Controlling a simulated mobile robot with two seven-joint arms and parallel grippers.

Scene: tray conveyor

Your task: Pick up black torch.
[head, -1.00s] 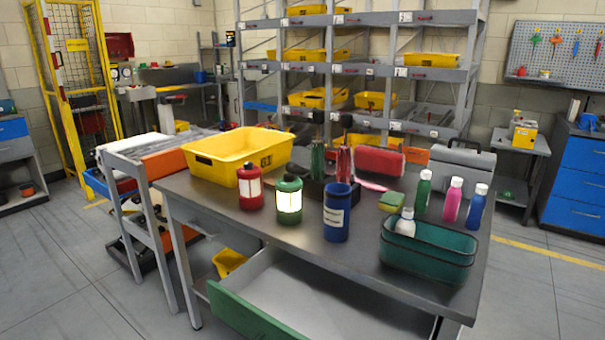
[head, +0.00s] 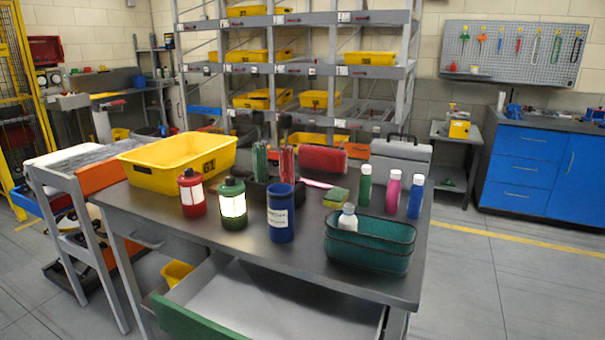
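I cannot make out a black torch for certain. A dark holder (head: 262,191) stands in the middle of the grey workbench (head: 330,258), behind the blue canister. Slim green and red items stand upright in it, and dark upright shapes (head: 285,124) rise just behind them; they are too small to identify. Neither of my grippers is in view.
A yellow bin (head: 150,179) sits at the bench's back left. A teal basket (head: 368,246) holds a white bottle at front right, with green, pink and blue bottles behind it. A grey toolbox (head: 400,152) is at the back. An open drawer (head: 270,305) juts out in front.

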